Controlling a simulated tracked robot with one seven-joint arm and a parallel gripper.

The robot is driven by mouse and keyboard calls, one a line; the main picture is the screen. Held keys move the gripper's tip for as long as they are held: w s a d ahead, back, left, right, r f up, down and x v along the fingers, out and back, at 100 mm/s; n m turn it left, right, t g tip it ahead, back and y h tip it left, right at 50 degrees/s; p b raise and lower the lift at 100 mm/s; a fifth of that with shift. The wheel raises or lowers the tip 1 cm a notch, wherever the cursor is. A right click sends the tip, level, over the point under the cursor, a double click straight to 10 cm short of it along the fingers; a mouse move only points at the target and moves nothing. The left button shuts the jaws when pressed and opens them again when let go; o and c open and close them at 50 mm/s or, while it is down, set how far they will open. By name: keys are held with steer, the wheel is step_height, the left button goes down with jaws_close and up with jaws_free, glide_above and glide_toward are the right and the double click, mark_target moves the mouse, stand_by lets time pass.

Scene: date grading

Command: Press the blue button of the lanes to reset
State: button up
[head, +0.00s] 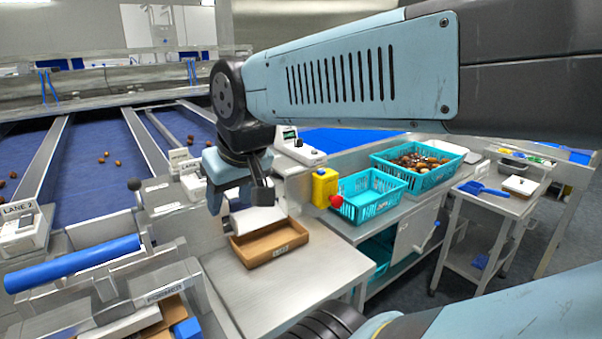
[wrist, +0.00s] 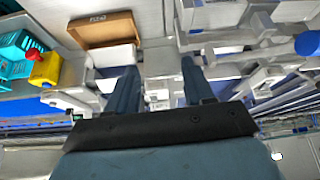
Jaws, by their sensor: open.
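My gripper (head: 243,198) is open and empty, pointing down above the end of the lanes, near the brown tray. Its two fingers show apart in the wrist view (wrist: 158,72). A white lane box labelled LANE 2 (head: 22,235) stands at the far left in the head view. Another white box labelled LANE (head: 191,180) stands just left of my gripper, partly hidden by it. A white unit with a small display (head: 300,150) stands right of my gripper. I cannot make out a blue button on any of these boxes.
A brown tray (head: 267,243) sits on the steel table below my gripper. A yellow container (head: 324,188), an empty teal crate (head: 368,209) and a teal crate of dates (head: 417,183) stand to the right. A blue roller (head: 75,262) juts out at left. Scattered dates lie on the blue lanes.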

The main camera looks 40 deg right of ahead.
jaws_close()
stand_by(1.3)
